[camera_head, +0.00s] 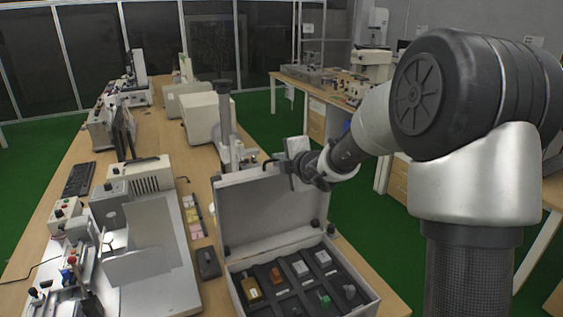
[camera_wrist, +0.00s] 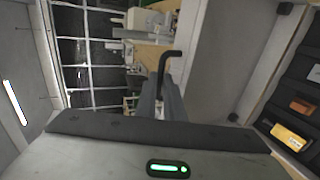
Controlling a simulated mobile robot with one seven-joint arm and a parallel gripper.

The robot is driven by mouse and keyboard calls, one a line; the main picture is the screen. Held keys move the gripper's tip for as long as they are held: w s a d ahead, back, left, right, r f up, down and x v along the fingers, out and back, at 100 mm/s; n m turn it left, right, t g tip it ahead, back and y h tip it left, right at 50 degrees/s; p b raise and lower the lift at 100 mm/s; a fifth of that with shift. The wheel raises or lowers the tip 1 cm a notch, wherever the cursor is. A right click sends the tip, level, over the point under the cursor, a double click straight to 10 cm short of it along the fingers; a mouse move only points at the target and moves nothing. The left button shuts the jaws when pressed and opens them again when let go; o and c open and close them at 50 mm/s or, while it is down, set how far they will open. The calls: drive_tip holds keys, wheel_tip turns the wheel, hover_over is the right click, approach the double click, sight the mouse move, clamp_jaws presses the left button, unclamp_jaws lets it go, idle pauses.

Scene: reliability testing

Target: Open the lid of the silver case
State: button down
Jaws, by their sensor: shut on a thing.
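The silver case (camera_head: 352,303) stands open on the bench. Its lid (camera_head: 262,208) is raised, upright or leaning slightly back, and shows its pale inner face. The lid also fills the right-middle of the wrist view (camera_wrist: 222,60). My gripper (camera_head: 281,163) is at the lid's upper edge, near the middle. In the wrist view its grey fingers (camera_wrist: 163,100) are shut on a black L-shaped rod (camera_wrist: 166,66), whose bent end is beside the lid. Whether the rod touches the lid cannot be told.
A black box (camera_head: 207,263) and coloured pads (camera_head: 193,215) lie to the left. Grey apparatus (camera_head: 150,255) crowds the bench's left side. A white instrument (camera_head: 200,117) stands behind.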

drive_tip(key=shift+w+r, duration=0.15)
drive_tip(key=shift+r, duration=0.65)
drive_tip(key=c, duration=1.9)
unclamp_jaws()
drive_tip(key=shift+o, duration=0.2)
drive_tip(key=shift+f, duration=0.1)
drive_tip(key=shift+s+f, duration=0.1)
drive_tip(key=shift+s, duration=0.15)
drive_tip(key=p+v, duration=0.1)
drive_tip(key=v, duration=1.6)
drive_tip(key=shift+s+p, duration=0.2)
drive_tip(key=shift+p, duration=0.2)
